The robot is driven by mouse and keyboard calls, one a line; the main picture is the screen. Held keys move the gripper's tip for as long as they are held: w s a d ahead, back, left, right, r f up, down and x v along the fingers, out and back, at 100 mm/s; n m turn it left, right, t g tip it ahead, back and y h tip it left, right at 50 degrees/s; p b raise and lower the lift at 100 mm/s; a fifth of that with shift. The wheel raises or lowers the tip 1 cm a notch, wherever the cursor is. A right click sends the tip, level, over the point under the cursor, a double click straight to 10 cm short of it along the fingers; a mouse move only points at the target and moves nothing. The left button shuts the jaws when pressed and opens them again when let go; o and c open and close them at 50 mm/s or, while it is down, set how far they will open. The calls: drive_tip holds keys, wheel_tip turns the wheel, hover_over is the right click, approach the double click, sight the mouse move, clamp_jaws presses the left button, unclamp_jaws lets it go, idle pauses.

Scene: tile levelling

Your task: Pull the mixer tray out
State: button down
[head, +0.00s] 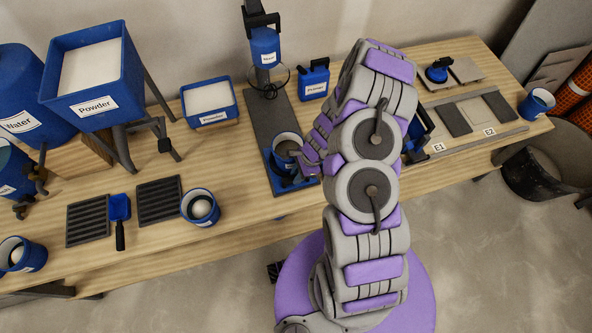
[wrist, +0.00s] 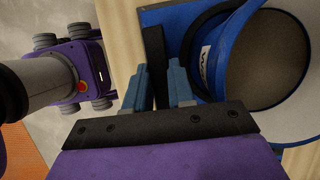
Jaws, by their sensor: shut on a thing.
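The mixer (head: 264,46) stands at the back of the bench, with its whisk above a long dark base (head: 262,120). The blue mixer tray (head: 270,172) is at the front end of this base, near the bench's front edge. A blue cup with a grey inside (head: 287,143) sits on the tray. In the wrist view, my gripper (wrist: 160,82) is shut on the tray's black handle (wrist: 153,48). The blue tray (wrist: 186,16) and labelled cup (wrist: 265,60) are just beyond. My arm partly hides the tray's right side in the head view.
Powder boxes (head: 93,72) (head: 210,102) and dark grilles (head: 88,218) are to the left. A blue jug (head: 315,80) stands behind my arm. Tiles (head: 475,112) and a blue cup (head: 536,103) are at right. The floor in front is clear.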

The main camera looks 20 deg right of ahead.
drive_tip(key=c, duration=1)
unclamp_jaws()
drive_tip(key=shift+o, duration=0.2)
drive_tip(key=p+v, duration=0.4)
drive_tip(key=v, duration=1.3)
drive_tip(key=shift+r, duration=0.2)
drive_tip(key=shift+w, duration=0.1)
drive_tip(key=s+a+r+n, duration=0.3)
drive_tip(key=r, duration=0.3)
drive_tip(key=s+a+r+n+g+h, duration=0.1)
drive_tip(key=s+a+r+n, duration=0.15)
drive_tip(key=r, duration=0.45)
drive_tip(key=s+a+r+n, duration=0.2)
drive_tip(key=a+r+n, duration=0.15)
drive_tip(key=r, duration=0.25)
drive_tip(key=s+r+n+h, duration=0.1)
drive_tip(key=s+r+n, duration=0.3)
drive_tip(key=s, duration=0.5)
drive_tip(key=s+d+r+n+h, duration=0.1)
drive_tip(key=s+r+n+h, duration=0.1)
drive_tip(key=s+r+n, duration=0.3)
drive_tip(key=s+r, duration=0.2)
drive_tip(key=s, duration=0.2)
drive_tip(key=shift+d+g+h, duration=0.3)
drive_tip(key=shift+g, duration=0.1)
